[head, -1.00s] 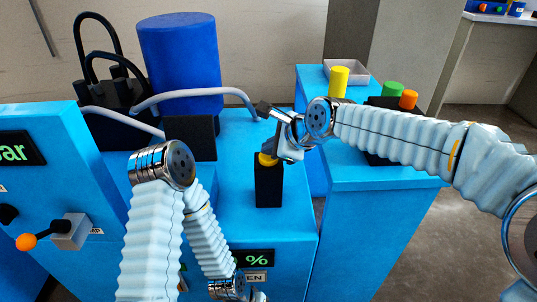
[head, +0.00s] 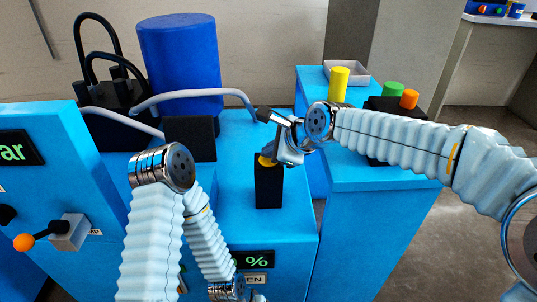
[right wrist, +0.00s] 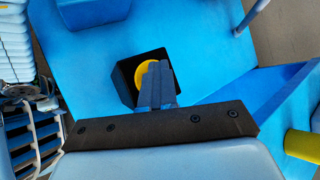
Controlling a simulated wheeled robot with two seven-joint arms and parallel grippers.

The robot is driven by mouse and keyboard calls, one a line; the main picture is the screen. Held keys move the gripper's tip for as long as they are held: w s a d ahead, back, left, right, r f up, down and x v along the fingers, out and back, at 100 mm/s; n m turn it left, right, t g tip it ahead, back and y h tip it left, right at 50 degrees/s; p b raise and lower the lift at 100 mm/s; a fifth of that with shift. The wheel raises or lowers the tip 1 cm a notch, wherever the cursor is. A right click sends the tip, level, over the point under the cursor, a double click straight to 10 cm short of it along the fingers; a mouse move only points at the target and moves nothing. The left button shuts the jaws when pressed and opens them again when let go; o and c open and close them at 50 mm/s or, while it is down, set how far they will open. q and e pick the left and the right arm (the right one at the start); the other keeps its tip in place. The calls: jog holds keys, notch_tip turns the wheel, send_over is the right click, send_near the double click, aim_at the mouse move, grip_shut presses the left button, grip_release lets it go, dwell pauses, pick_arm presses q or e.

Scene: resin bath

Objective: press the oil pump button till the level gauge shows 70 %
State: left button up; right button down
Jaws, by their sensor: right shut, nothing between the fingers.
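The yellow button (head: 265,161) sits on top of an upright black box (head: 269,187) on the blue machine. My right gripper (head: 274,157) is shut and empty, pointing down at the button. In the right wrist view its fingertips (right wrist: 158,66) overlap the right part of the yellow button (right wrist: 141,77). I cannot tell how far the button is pushed in. The dark display with a green % sign (head: 257,260) is low in the head view; its number is hidden behind my left arm. My left gripper (head: 257,297) is barely in view at the bottom edge, its fingers unclear.
A blue cylinder (head: 180,65) and grey hoses stand behind the button. At left are a display ending in "ar" (head: 12,151) and an orange-knobbed lever (head: 24,242). A second blue cabinet (head: 365,215) at right carries yellow, green and orange cylinders and a tray (head: 346,72).

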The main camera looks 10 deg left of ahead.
jog(key=shift+r+p, duration=1.2)
jog(key=shift+r, duration=0.05)
notch_tip(320, 180, up, 5)
jog(key=p, duration=0.4)
jog(key=shift+p, duration=0.3)
